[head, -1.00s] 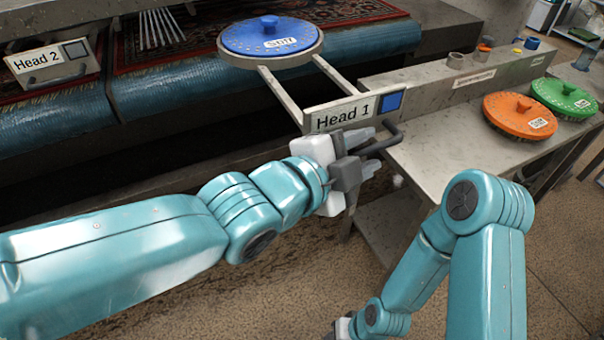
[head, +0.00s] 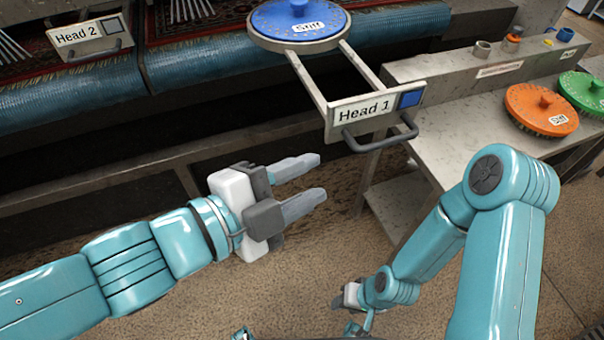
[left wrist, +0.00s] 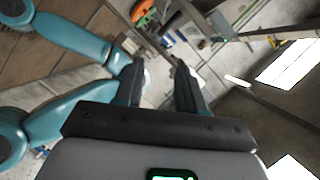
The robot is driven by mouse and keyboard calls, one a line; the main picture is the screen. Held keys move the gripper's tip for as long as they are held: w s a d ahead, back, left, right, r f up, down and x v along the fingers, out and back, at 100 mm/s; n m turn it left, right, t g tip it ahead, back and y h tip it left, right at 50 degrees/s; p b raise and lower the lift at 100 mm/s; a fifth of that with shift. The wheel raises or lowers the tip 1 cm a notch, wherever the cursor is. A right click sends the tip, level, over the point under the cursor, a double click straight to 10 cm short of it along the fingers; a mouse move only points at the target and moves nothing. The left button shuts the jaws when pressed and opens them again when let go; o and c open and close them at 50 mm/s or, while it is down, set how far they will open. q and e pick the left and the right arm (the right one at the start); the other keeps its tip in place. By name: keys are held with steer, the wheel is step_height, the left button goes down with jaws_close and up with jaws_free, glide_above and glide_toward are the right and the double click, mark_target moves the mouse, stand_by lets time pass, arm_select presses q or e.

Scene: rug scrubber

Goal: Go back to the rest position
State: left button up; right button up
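My left gripper (head: 312,178) is open and empty, below and to the left of the Head 1 drawer front in the head view. Its two fingers also show apart in the left wrist view (left wrist: 158,85), with nothing between them. The Head 1 drawer (head: 375,112) is pulled out, with a dark handle (head: 381,138) clear of the gripper. A blue round brush marked Stiff (head: 298,20) sits in its ring. My right arm is folded at the right; its gripper (head: 345,300) is small and partly hidden low in the head view, and its fingers are unclear.
The Head 2 drawer front (head: 90,36) is shut at the upper left. An orange brush (head: 541,108) and a green brush (head: 585,92) lie on the grey side table (head: 450,140). The floor (head: 300,255) around my left gripper is clear.

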arm_select(q)
steer(key=w+a+f+n+g+y+p, duration=0.1)
steer(key=w+a+f+n+y+p, duration=0.15)
steer(key=f+n, duration=0.35)
steer(key=w+a+f+n+g+y+p, duration=0.1)
steer(key=w+a+f+n+y+p, duration=0.2)
steer(key=f, duration=0.5)
steer(key=w+a+f+n+g+y+p, duration=0.1)
steer(key=a+f+n+p, duration=0.1)
steer(key=f+n, duration=0.4)
steer(key=s+a+f+n+g+y+p, duration=0.1)
steer(key=s+a+f+n+g+p, duration=0.1)
steer(key=s+f+n, duration=0.2)
steer(key=s+a+f+n+g+y+p, duration=0.1)
steer(key=s+f+n, duration=0.4)
steer(key=f, duration=0.6)
steer(key=s+a+g+p, duration=0.1)
steer(key=s+a+g, duration=0.1)
steer(key=shift+s+a+g, duration=0.3)
